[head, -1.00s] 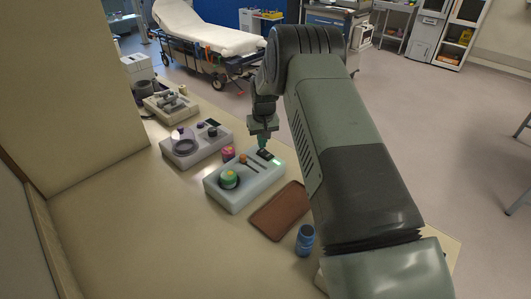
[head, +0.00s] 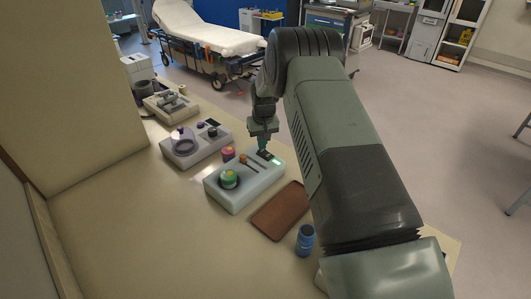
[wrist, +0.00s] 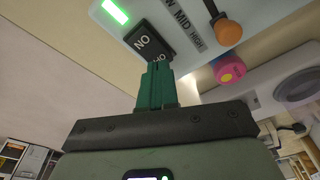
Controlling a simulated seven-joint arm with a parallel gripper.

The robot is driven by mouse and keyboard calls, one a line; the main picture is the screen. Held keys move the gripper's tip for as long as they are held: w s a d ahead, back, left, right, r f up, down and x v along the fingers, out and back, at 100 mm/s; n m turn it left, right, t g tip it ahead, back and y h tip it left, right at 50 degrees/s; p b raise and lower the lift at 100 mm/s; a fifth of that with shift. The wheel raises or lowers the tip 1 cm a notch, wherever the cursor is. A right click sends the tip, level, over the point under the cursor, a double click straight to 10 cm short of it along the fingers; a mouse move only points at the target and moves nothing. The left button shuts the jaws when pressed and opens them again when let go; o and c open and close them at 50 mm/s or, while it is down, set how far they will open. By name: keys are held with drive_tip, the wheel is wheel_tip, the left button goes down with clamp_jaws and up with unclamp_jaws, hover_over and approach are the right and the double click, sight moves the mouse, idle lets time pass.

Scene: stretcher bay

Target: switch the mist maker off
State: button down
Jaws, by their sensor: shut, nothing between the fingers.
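The nearest pale device (head: 240,192) on the counter has a green round part (head: 229,178), an orange-knobbed lever and a dark rocker switch (head: 265,154). I take it to be the mist maker; no name shows. Its green light (head: 276,163) is lit, and the light also shows in the wrist view (wrist: 116,11). The wrist view shows the black switch (wrist: 150,40) with white lettering. My gripper (head: 263,147) is shut and empty, pointing down at the switch. In the wrist view its green fingertips (wrist: 158,68) are at the switch's near end; I cannot tell whether they touch.
The orange knob (wrist: 229,32) is beside MID and HIGH markings. A pink knob-like object (head: 228,153) stands just behind the device. A purple-domed device (head: 188,150) stands farther back. A brown tray (head: 280,212) and a blue bottle (head: 305,240) are to the right. The front-left counter is clear.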

drive_tip(key=shift+f, duration=0.6)
drive_tip(key=shift+r, duration=3.5)
drive_tip(key=shift+r, duration=0.1)
drive_tip(key=s+d+r, duration=0.1)
drive_tip(key=s+r, duration=0.2)
drive_tip(key=r, duration=0.4)
drive_tip(key=s+d+r+t, duration=0.1)
drive_tip(key=s+r, duration=0.2)
drive_tip(key=r, duration=0.4)
drive_tip(key=s+d+r, duration=0.2)
drive_tip(key=s+r, duration=0.2)
drive_tip(key=r, duration=0.3)
drive_tip(key=s+d+r+m+t, duration=0.1)
drive_tip(key=s+r, duration=0.4)
drive_tip(key=s, duration=0.2)
drive_tip(key=s+d+r, duration=0.2)
drive_tip(key=s+r, duration=0.3)
drive_tip(key=s, duration=0.2)
drive_tip(key=s+d+f+m+t, duration=0.1)
drive_tip(key=s+d, duration=0.1)
drive_tip(key=s, duration=1.8)
drive_tip(key=shift+d+f+m+t, duration=0.2)
drive_tip(key=shift+d+m+t, duration=0.1)
drive_tip(key=shift+t, duration=0.1)
